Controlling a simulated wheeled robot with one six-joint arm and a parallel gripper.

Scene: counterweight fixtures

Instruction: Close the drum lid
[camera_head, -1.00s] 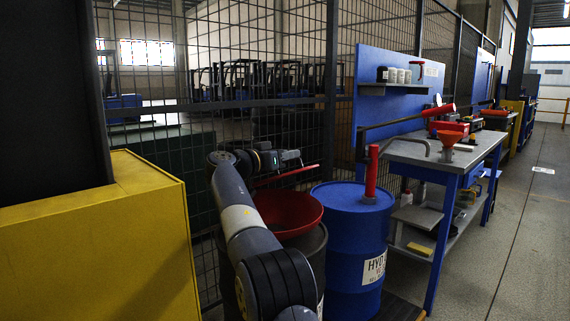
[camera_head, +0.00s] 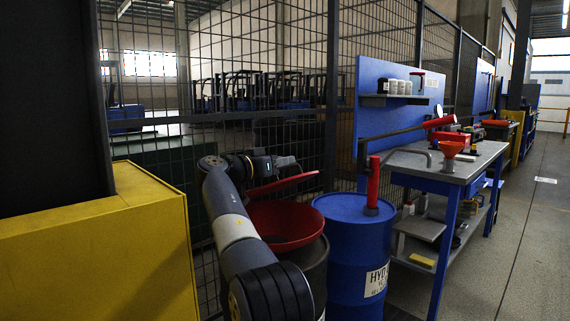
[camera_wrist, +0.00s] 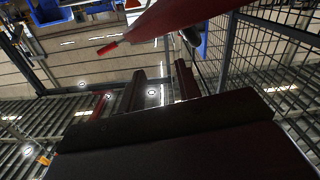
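A dark drum (camera_head: 313,275) stands beside the wire fence in the head view, with a wide red funnel (camera_head: 285,222) on top. Its red lid (camera_head: 283,184) is raised at the back of the funnel, seen nearly edge-on and tilted. My gripper (camera_head: 283,162) is behind and just above the lid; its fingers are hard to make out there. In the wrist view my gripper (camera_wrist: 160,70) shows two separated fingers with nothing between them. A large red surface (camera_wrist: 175,18), probably the lid or funnel, crosses the top of that view; I cannot tell whether the gripper touches it.
A blue drum (camera_head: 350,250) with a red-handled pump stands close on the right. A blue-framed workbench (camera_head: 455,168) is beyond it. A yellow cabinet (camera_head: 90,250) is at the left. The wire fence (camera_head: 300,125) rises close behind my gripper.

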